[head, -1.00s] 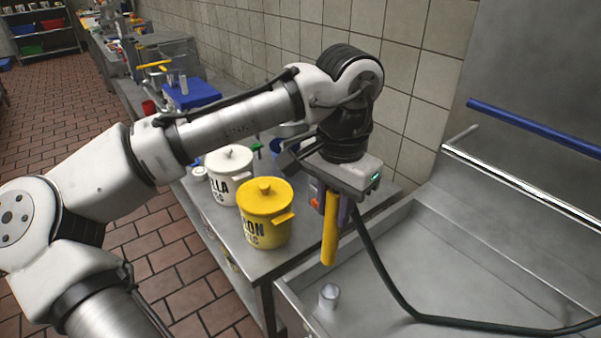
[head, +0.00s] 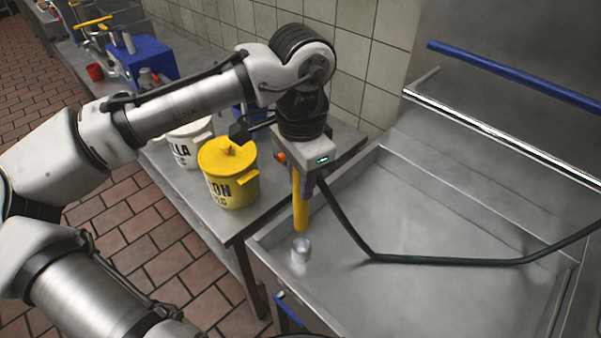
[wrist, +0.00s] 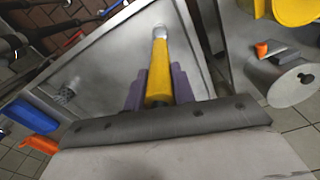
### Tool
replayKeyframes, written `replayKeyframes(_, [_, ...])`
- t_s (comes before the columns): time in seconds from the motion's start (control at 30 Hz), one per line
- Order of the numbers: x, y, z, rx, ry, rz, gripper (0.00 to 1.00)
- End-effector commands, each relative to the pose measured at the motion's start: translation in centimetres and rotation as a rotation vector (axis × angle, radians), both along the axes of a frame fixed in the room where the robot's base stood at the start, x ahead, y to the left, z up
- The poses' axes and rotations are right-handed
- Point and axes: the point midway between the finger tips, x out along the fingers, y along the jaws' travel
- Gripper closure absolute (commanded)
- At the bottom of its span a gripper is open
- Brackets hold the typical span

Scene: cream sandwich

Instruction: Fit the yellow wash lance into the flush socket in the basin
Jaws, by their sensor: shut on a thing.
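The yellow wash lance (head: 300,203) hangs upright from my gripper (head: 306,172), tip down. The flush socket (head: 300,250), a short pale metal cylinder, stands in the near left corner of the steel basin (head: 420,305). The lance tip shows just above the socket with a small gap in the head view. In the wrist view, my gripper's purple fingers (wrist: 158,88) are shut on the lance (wrist: 158,72), and its far end lines up with the pale socket (wrist: 159,32). Whether tip and socket touch there, I cannot tell.
A dark hose (head: 440,260) runs from beside my gripper across the basin to the right. A yellow lidded pot (head: 230,175) and a white pot (head: 188,145) stand on the steel counter left of the basin. A blue rail (head: 510,75) is on the back wall.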

Motion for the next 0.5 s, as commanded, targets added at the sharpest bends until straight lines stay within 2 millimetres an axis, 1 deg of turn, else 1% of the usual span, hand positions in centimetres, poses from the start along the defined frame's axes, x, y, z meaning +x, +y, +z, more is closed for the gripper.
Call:
replayKeyframes(0.3, [0.0,0.0,-3.3,-0.002,0.001,-0.001,1.0])
replayKeyframes(0.5, [0.0,0.0,-4.8,-0.001,0.0,0.0,1.0])
